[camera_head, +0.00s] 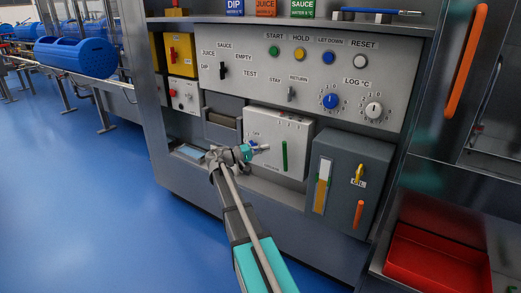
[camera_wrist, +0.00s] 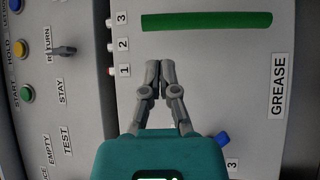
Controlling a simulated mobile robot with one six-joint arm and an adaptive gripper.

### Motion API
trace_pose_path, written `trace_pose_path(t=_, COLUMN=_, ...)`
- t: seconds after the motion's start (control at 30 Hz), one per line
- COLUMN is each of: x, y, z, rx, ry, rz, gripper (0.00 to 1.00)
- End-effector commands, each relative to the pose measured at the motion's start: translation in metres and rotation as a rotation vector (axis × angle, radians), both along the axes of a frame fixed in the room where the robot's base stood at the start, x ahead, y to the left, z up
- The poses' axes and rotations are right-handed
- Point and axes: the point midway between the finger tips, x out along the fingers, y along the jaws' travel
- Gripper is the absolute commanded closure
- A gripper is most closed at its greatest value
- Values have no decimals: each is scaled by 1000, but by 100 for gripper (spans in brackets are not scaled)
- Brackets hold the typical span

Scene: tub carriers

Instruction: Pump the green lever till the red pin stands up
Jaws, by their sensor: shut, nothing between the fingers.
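The green lever (camera_head: 285,156) is a straight bar on the front of the pale grease box (camera_head: 296,133). It lies across the top of the wrist view (camera_wrist: 207,21), beside the numbers 1, 2 and 3. Small pins sit by these numbers; the one by 1 (camera_wrist: 110,71) looks reddish, but its height is unclear. My gripper (camera_head: 264,148) is shut and empty in front of the box, left of the lever. In the wrist view its fingertips (camera_wrist: 153,66) are together and apart from the lever. A blue knob (camera_wrist: 222,139) with a 3 below it is right of my gripper.
A dark grey box (camera_head: 333,205) with an orange handle stands right of the grease box. The panel above carries buttons, switches and knobs (camera_head: 330,101). A red tray (camera_head: 435,258) is at lower right. Blue tubs (camera_head: 75,57) are at far left; the blue floor (camera_head: 90,190) is clear.

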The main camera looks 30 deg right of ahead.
Motion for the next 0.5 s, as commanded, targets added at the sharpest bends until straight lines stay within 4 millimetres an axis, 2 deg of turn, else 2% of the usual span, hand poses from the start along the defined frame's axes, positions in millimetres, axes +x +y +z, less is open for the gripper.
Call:
trace_pose_path(t=0.3, x=-13, y=-43, z=7, rx=0, ry=0, rz=-1, gripper=100)
trace_pose_path(t=0.5, x=-18, y=-61, z=9, rx=0, ry=0, rz=0, gripper=100)
